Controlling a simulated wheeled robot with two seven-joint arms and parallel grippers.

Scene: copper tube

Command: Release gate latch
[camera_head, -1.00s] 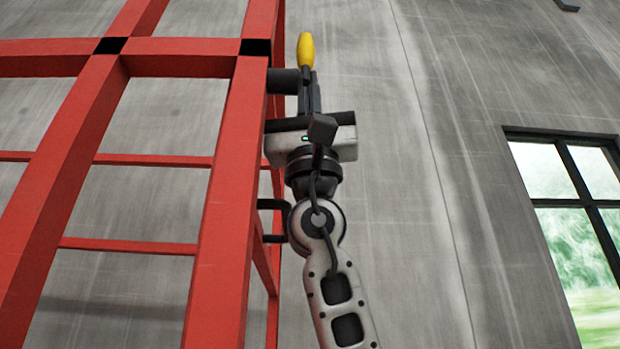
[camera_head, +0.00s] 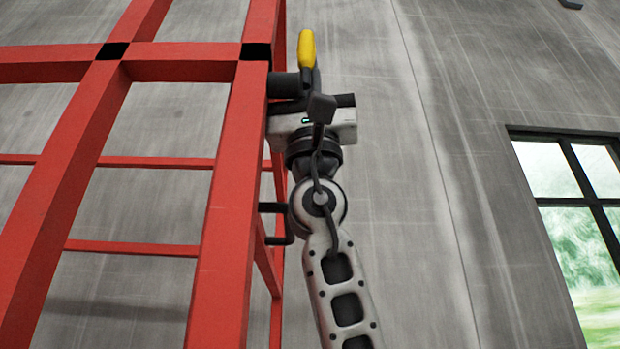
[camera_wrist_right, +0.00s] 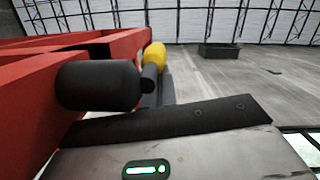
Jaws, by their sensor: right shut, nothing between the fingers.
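The red gate frame (camera_head: 225,205) fills the left of the head view. The latch is at its right post: a black cylinder (camera_head: 287,85) sticks out sideways, with a yellow handle (camera_head: 306,48) beside it pointing up. In the right wrist view the black cylinder (camera_wrist_right: 100,85) is close in front, and the yellow handle (camera_wrist_right: 154,57) is just behind its right end. My right gripper (camera_head: 317,76) is shut and empty, just below and beside the yellow handle. Its fingers are mostly hidden, so I cannot tell whether they touch the handle. My left gripper is out of view.
A dark bracket (camera_head: 275,222) juts from the post beside my right wrist. A grey wall (camera_head: 430,150) and a window (camera_head: 580,200) stand behind, with free room right of the gate.

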